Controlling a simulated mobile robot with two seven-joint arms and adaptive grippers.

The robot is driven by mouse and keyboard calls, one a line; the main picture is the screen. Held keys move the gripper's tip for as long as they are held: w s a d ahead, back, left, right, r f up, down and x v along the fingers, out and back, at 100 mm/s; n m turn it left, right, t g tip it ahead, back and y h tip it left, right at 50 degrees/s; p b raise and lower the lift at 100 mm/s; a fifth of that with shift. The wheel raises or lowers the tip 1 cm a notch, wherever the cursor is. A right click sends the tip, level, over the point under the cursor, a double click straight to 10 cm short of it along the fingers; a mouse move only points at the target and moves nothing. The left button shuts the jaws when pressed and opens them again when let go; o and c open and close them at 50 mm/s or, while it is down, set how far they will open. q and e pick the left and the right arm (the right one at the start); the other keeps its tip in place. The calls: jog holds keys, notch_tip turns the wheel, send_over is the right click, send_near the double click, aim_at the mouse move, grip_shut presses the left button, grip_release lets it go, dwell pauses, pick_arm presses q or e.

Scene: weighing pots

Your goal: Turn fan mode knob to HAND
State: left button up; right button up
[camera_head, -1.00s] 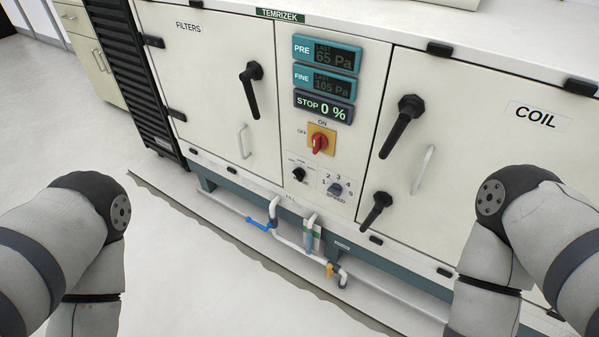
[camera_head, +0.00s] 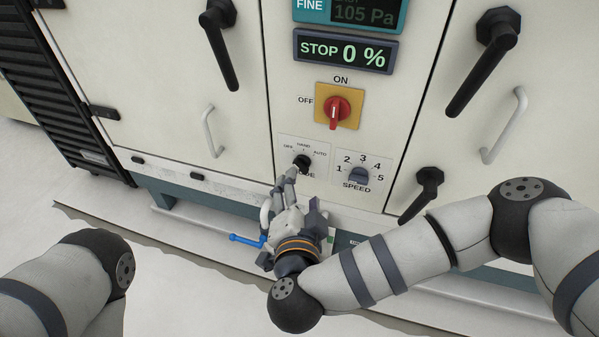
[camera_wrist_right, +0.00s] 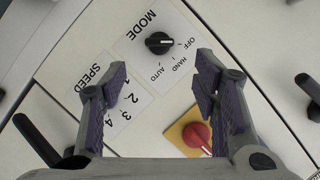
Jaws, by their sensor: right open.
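The fan mode knob (camera_head: 303,162) is small and black, on a white plate marked OFF, HAND and AUTO. In the right wrist view the knob (camera_wrist_right: 158,42) shows beyond my fingertips, and its white mark seems to face OFF. My right gripper (camera_head: 289,178) is just below the knob in the head view and partly covers the MODE label. In the wrist view my right gripper (camera_wrist_right: 161,66) is open and empty, with its fingers apart on either side of the knob's line. Contact with the knob is not seen. My left gripper is out of view.
The speed knob (camera_head: 358,175) sits right of the mode knob. A red switch on a yellow plate (camera_head: 349,119) is above. Black door handles (camera_head: 428,190) and a blue-handled valve (camera_head: 246,240) stick out nearby. The display (camera_head: 345,52) reads STOP 0 %.

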aim_at(301, 169)
jog(key=b+x, duration=0.1)
jog(key=x, duration=0.4)
jog(key=b+x, duration=0.1)
jog(key=x, duration=0.1)
jog(key=shift+w+f+b, duration=0.25)
jog(key=shift+f+b, duration=0.05)
jog(key=shift+f, duration=0.15)
jog(key=shift+w, duration=0.5)
jog(key=c, duration=1.2)
